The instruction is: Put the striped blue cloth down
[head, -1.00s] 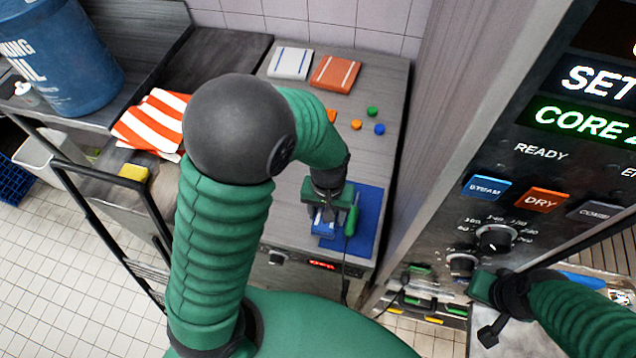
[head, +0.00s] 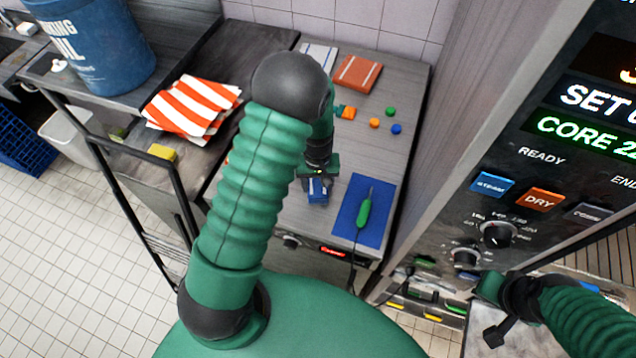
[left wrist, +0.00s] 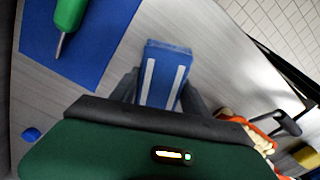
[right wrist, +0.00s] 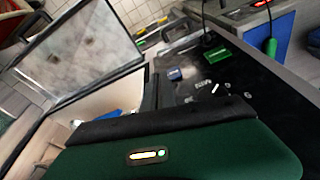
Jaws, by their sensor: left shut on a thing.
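The striped blue cloth (head: 317,190) is a small folded block with white stripes. It also shows between the dark fingers in the left wrist view (left wrist: 166,72). My left gripper (head: 317,176) is shut on it, over the grey worktop (head: 300,212) and left of the blue mat (head: 378,225). I cannot tell whether the cloth touches the worktop. My right gripper (head: 490,300) is in front of the oven's control panel, away from the cloth; its fingers are too unclear to tell their state.
A green-handled probe (head: 364,212) lies on the blue mat, its cable over the front edge. A white striped cloth (head: 320,53) and an orange one (head: 358,73) lie at the back, with small coloured pieces in front. The oven panel (head: 560,150) stands on the right.

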